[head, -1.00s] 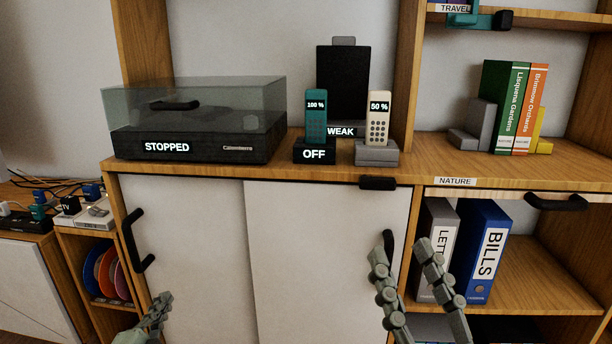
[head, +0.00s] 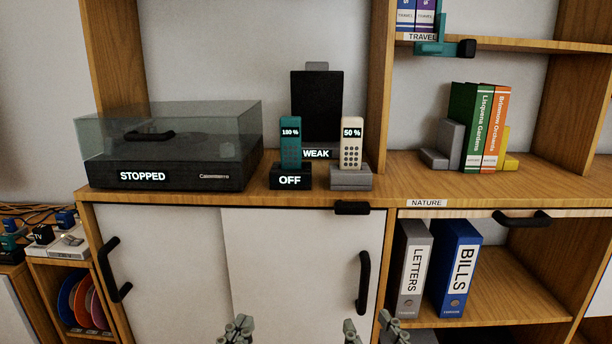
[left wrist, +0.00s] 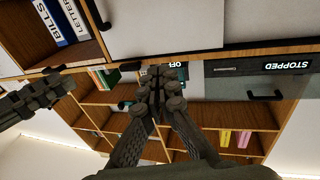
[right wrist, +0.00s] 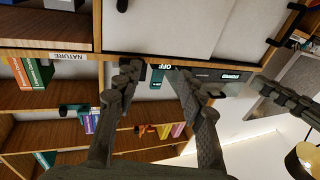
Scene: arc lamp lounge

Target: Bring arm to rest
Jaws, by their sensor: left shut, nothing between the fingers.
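My left gripper (head: 237,328) is at the bottom edge of the head view, in front of the white sliding doors. In the left wrist view its fingers (left wrist: 160,88) are together with nothing between them. My right gripper (head: 370,330) is at the bottom edge, further right, below the right door's black handle. Its fingers stand apart and empty, as the right wrist view (right wrist: 155,85) also shows. Both grippers appear apart from the furniture. Most of both arms is out of the head view.
A turntable (head: 170,175) reading STOPPED and two handsets (head: 290,143) (head: 351,143) on bases stand on the shelf top. Sliding doors (head: 300,260) with black handles are below. Binders (head: 455,268) and books (head: 480,125) fill shelves at right. Cables and plugs lie at far left.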

